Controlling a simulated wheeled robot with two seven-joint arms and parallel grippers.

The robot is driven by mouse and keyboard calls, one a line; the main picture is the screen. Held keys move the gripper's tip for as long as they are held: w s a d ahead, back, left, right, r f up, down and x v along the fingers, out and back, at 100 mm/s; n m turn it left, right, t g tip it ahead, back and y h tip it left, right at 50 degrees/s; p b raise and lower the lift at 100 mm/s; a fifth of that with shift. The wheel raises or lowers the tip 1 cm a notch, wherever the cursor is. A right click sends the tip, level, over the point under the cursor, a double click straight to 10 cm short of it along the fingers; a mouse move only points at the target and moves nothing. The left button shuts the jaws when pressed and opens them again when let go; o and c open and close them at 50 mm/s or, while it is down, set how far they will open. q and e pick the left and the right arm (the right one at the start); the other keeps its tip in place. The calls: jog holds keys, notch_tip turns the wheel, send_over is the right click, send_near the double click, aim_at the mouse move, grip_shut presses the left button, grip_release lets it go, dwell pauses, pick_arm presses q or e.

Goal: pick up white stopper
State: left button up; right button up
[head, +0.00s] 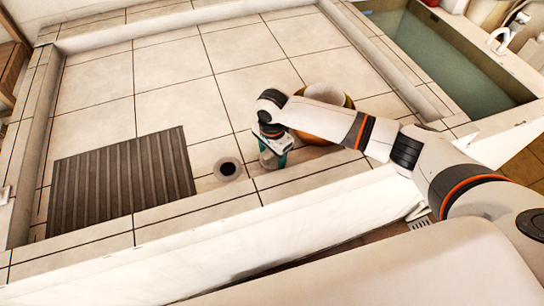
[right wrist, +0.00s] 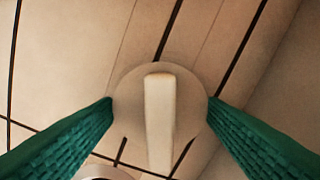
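The white stopper (right wrist: 160,120) is a round pale disc with a raised bar-shaped handle across its middle. It lies on the tiles between the two green fingers of my right gripper (right wrist: 160,103) in the right wrist view. The fingers are spread, with clear gaps to the handle on both sides. Their tips are close to the disc's edges, and I cannot tell whether they touch it. In the head view my right gripper (head: 272,158) points down at the basin floor and mostly hides the stopper. My left gripper is not in view.
A round drain hole (head: 228,169) is just left of my right gripper. A dark ribbed mat (head: 123,182) lies farther left. A yellowish bowl (head: 318,132) with a pale inside stands close behind my right arm. A low white wall (head: 190,258) runs along the front.

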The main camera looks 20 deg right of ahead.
jog(key=c, duration=0.3)
jog(key=shift+r, duration=0.1)
jog(key=shift+c, duration=0.2)
